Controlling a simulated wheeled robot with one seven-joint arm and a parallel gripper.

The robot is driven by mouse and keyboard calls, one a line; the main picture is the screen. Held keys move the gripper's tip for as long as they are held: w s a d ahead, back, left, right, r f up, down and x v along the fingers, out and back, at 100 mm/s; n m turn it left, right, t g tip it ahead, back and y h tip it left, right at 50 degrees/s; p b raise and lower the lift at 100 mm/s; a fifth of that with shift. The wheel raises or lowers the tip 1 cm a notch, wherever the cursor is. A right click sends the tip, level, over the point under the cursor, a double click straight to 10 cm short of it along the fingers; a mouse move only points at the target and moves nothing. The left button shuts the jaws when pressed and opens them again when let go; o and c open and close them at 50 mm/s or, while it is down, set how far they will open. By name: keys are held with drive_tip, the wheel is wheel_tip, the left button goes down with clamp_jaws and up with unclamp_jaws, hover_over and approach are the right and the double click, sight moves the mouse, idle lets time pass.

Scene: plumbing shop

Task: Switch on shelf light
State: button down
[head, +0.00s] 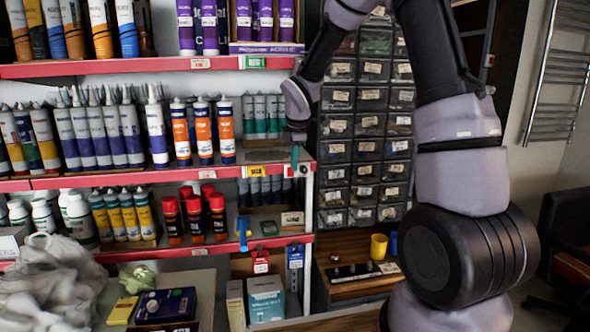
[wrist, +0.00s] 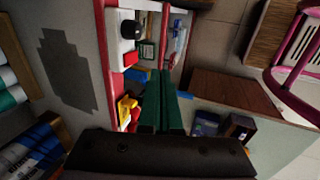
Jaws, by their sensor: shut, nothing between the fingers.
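My gripper (head: 295,157) is at the right end of the middle red shelf, its dark green fingers pointing down close to the shelf edge. In the wrist view my gripper (wrist: 162,85) shows its two green fingers together, with nothing between them. A small dark and white fitting (head: 297,171) sits on the shelf's front edge just below the fingertips; it may be the light switch, but it is too small to tell. In the wrist view a black piece on a white plate (wrist: 128,28) lies beyond and left of the fingertips. I cannot tell whether any light is on.
Shelves hold many tubes, including orange-and-white ones (head: 203,132) and red-capped cans (head: 195,215). Drawer cabinets (head: 365,120) stand right of the shelf. Blue and red hanging items (head: 295,257) are below the fingers. A yellow cup (head: 378,246) stands at lower right.

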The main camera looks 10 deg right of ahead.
drive_tip(key=v, duration=0.7)
drive_tip(key=shift+r, duration=0.25)
drive_tip(key=shift+s, duration=0.1)
drive_tip(key=shift+s+f, duration=0.2)
drive_tip(key=shift+f, duration=0.5)
